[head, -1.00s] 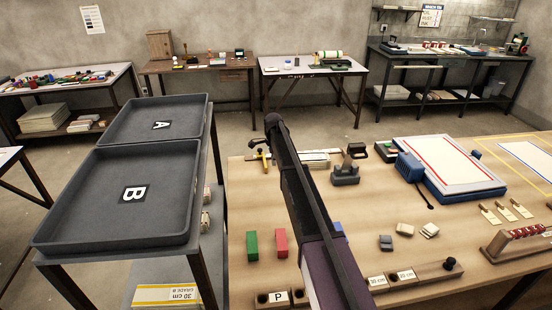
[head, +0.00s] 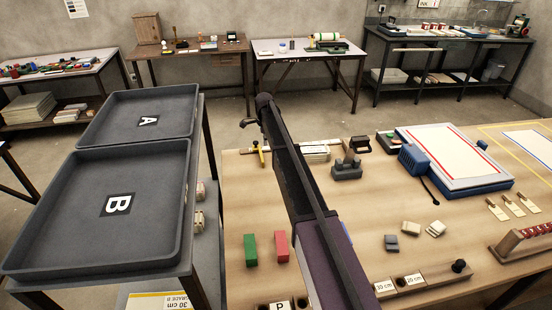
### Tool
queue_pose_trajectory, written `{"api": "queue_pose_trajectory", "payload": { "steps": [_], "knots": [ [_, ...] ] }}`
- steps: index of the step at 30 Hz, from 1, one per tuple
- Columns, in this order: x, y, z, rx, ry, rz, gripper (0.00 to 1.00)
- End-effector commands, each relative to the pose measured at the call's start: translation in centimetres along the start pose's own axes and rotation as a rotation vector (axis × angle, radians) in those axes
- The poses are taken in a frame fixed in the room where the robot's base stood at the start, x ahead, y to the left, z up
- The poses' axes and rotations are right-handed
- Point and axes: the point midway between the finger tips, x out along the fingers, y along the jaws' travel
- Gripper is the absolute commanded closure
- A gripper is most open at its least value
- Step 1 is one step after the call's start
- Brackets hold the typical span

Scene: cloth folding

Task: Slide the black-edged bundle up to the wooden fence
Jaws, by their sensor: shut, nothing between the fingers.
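I cannot make out a black-edged bundle or a wooden fence with certainty. A pale stack (head: 316,152) lies at the back of the wooden table (head: 350,208), partly behind my arm; its edge colour is unclear. My arm crosses the middle of the view and hides part of the table. What looks like my gripper (head: 247,123) shows as a small dark shape left of the arm, near the table's back edge. It appears shut and empty, apart from the table; most of it is hidden.
Green (head: 250,249) and red (head: 281,247) blocks lie left of my arm. A blue-based board (head: 450,152), small pale blocks and wooden holders (head: 520,243) occupy the right side.

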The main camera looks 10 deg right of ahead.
Motion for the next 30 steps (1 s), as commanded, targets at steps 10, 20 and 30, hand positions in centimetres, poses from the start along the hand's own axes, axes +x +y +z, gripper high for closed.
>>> {"api": "queue_pose_trajectory", "payload": {
  "steps": [10, 20, 30],
  "knots": [
    [0.5, 0.0, -0.3, 0.003, 0.000, 0.000, 1.00],
    [2.6, 0.0, -0.5, 0.005, 0.000, 0.000, 1.00],
    [5.2, 0.0, -0.6, 0.005, 0.000, 0.000, 1.00]
  ]
}}
